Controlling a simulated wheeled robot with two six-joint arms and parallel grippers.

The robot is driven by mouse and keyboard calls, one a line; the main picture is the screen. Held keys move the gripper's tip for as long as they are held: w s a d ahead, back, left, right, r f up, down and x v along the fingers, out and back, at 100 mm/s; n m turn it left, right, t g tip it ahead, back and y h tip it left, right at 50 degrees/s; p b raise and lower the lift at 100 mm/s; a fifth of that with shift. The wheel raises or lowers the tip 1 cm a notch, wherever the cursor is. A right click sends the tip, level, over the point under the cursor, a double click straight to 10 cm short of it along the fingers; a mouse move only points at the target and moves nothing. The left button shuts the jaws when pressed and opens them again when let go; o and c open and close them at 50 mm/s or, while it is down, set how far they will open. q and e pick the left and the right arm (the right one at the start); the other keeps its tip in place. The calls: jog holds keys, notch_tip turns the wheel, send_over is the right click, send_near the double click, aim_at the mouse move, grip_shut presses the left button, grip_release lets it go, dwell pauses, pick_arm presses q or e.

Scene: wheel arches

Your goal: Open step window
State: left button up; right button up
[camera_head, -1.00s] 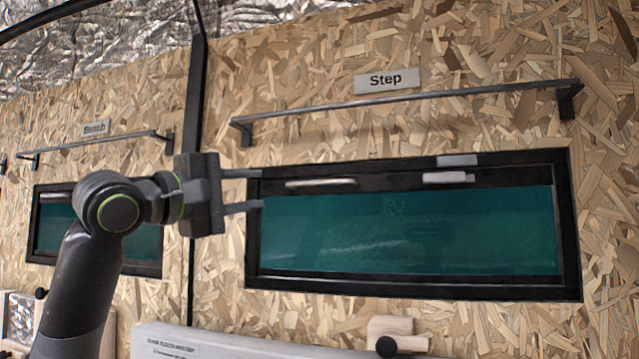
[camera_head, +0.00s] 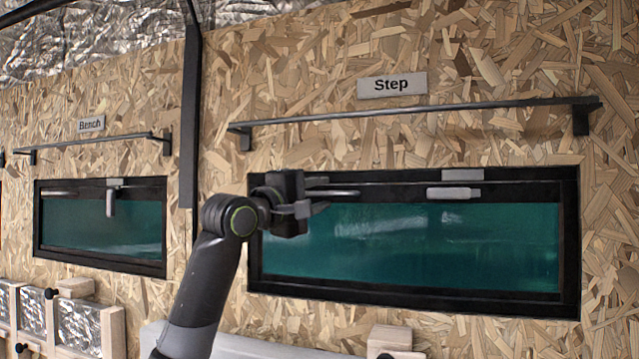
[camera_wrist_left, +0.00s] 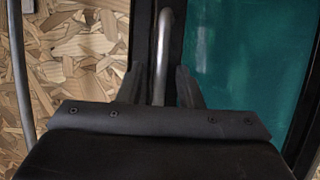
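The step window (camera_head: 420,245) is a black-framed teal pane under the "Step" sign (camera_head: 391,85), and it looks closed. A pale metal bar handle (camera_head: 345,193) runs along its upper left frame. A light grey latch (camera_head: 453,193) sits on the upper frame, right of the handle. My left gripper (camera_head: 322,195) is at the left part of the handle, its fingers apart above and below it. In the left wrist view the handle (camera_wrist_left: 161,60) passes between the two open fingers (camera_wrist_left: 160,88); contact cannot be told. My right gripper is not in view.
A black rail (camera_head: 410,113) juts from the chipboard wall above the window. A second window (camera_head: 85,228), under the "Bench" sign (camera_head: 90,124), is at the left. A wooden block with a black knob (camera_head: 389,340) is below.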

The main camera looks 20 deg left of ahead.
pick_arm(q)
jog(key=shift+w+d, duration=0.1)
jog(key=shift+w, duration=0.15)
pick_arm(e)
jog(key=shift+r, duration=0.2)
pick_arm(q)
grip_shut()
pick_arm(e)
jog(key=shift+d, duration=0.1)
